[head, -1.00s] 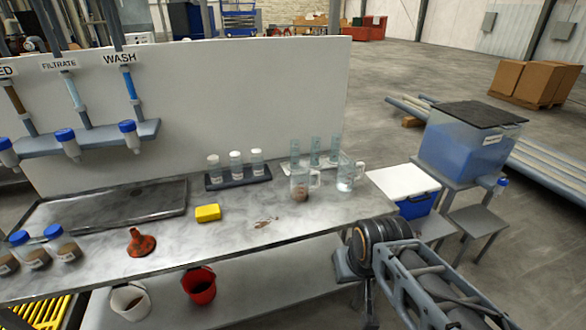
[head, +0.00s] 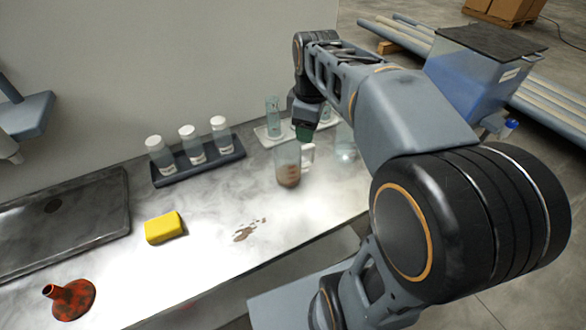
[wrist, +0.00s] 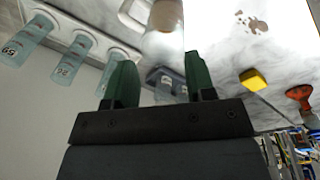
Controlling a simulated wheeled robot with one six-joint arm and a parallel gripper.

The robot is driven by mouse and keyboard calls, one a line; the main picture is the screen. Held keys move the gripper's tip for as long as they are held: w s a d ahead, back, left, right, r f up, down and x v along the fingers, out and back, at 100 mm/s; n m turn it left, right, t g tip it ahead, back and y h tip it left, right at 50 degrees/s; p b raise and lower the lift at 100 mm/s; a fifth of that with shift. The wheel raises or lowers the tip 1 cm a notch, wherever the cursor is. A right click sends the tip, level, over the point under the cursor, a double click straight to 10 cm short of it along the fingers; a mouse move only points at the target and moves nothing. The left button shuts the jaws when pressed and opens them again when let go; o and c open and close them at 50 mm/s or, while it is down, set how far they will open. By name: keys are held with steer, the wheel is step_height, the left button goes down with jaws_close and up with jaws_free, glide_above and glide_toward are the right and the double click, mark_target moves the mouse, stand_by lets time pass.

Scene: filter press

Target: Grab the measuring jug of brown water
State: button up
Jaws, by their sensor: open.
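The measuring jug of brown water (head: 287,172) stands upright on the grey bench, a clear jug with brown liquid low in it and a pale handle on its right side. My gripper (head: 303,134) is above the bench, just above and slightly right of this jug in the head view. In the wrist view my gripper (wrist: 159,60) has its two green fingers apart with nothing held. The jug (wrist: 164,30) shows there just past the fingertips, lined up with the gap, its top edge cut off or unclear. I cannot tell the exact distance.
A second jug (head: 345,152) with clear content stands right of the brown one, partly behind my arm. Measuring cylinders (head: 273,118) stand on a white tray behind. A rack of white-capped bottles (head: 198,160) is left. A yellow sponge (head: 164,227) and red funnel (head: 70,299) lie front left.

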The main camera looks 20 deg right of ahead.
steer(key=w+d+f+n+g+b, duration=0.1)
steer(key=w+d+n+b, duration=0.1)
steer(key=w+d+n, duration=0.3)
steer(key=n+b, duration=0.2)
glide_above(313, 149)
steer(key=f, duration=0.7)
steer(key=shift+w+d+f, duration=0.15)
steer(key=shift+w+f, duration=0.1)
steer(key=shift+w, duration=0.1)
steer(key=shift+s+f, duration=0.1)
steer(key=shift+f, duration=3.15)
steer(key=shift+c, duration=0.2)
jaws_close()
